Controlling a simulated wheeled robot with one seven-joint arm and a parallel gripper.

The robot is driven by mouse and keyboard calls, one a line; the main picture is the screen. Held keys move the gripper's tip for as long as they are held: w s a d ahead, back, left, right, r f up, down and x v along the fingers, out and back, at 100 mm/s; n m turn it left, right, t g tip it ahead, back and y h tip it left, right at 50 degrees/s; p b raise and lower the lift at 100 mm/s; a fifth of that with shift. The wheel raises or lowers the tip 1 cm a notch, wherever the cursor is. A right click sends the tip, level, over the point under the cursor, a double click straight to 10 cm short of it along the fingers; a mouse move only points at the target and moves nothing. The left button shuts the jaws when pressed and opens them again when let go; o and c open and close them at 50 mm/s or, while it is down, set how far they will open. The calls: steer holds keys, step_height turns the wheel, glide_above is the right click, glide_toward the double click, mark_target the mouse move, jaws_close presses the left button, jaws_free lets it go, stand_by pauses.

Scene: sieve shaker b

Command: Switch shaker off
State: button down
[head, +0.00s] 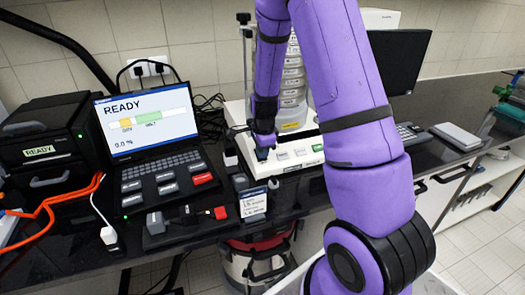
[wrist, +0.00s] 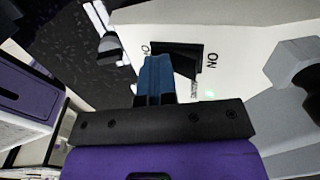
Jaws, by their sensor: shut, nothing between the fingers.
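The shaker is a white machine (head: 300,152) with a stack of grey sieves (head: 292,75) on it, behind and left of my purple arm. In the wrist view its white panel (wrist: 240,35) carries a black rocker switch (wrist: 184,54) with lettering on both sides; the right label reads ON, turned over. A small green light (wrist: 210,95) glows beside the switch. My gripper (wrist: 155,62) is shut and empty, its blue fingertips at the left part of the switch and covering some of it. I cannot tell whether they touch. In the head view my gripper (head: 262,153) is at the machine's front left corner.
A laptop (head: 147,122) reading READY and a black box (head: 45,140) stand on the left. Orange cables (head: 60,203) lie near the bench edge. A small sign (head: 253,202) stands just below my gripper. A monitor (head: 400,60) and a keyboard (head: 412,133) are to the right.

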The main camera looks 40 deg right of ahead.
stand_by(0.3)
steer(key=shift+r, duration=0.75)
steer(key=shift+r, duration=0.1)
